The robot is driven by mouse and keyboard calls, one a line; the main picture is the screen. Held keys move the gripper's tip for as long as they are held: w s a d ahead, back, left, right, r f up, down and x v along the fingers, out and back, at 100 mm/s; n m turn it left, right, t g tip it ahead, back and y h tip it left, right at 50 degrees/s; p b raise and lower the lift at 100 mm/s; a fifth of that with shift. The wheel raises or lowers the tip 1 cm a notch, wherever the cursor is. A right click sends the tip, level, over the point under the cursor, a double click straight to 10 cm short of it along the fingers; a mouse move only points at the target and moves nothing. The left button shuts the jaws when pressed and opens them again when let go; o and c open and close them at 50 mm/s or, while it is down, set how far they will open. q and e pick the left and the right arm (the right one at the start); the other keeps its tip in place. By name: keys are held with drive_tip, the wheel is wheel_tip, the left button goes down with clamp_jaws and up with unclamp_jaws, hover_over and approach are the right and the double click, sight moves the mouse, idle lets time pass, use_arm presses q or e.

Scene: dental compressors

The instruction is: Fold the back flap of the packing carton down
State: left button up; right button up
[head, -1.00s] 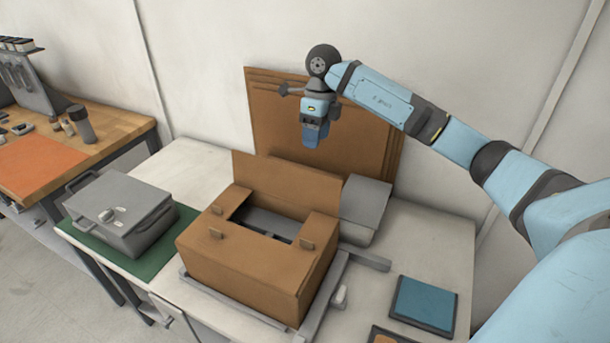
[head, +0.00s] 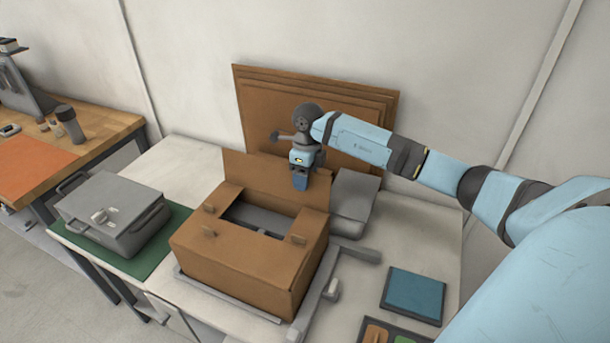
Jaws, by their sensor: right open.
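The brown packing carton (head: 232,262) stands on the light table. Its back flap (head: 245,172) stands upright along the far edge. The front and side flaps lie folded inward with small tabs on them, leaving an opening with a grey thing inside. My right gripper (head: 299,186) points down at the right part of the back flap and covers some of its upper edge. It holds nothing that I can see; its jaws are open. I cannot tell whether it touches the flap. My left gripper is not in view.
Brown cardboard sheets (head: 285,100) lean on the wall behind the carton. A grey box (head: 352,200) stands close at its right, a grey case (head: 112,212) on a green mat (head: 178,232) at its left. A blue pad (head: 414,296) lies at front right.

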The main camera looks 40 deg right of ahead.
drive_tip(key=shift+c, duration=0.2)
clamp_jaws()
drive_tip(key=shift+a, duration=0.15)
idle(0.6)
drive_tip(key=shift+s+a+t+h+b, duration=0.4)
drive_tip(key=shift+a+t+h+b, duration=0.25)
drive_tip(key=shift+h+b, duration=0.55)
drive_tip(key=a+t+h+b, duration=0.1)
drive_tip(key=b, duration=0.1)
drive_tip(key=s+a+t+h+b, duration=0.1)
drive_tip(key=h, duration=0.1)
drive_tip(key=shift+s+a+h+b, duration=0.1)
drive_tip(key=shift+a+h+b, duration=0.2)
drive_tip(key=shift+b, duration=0.1)
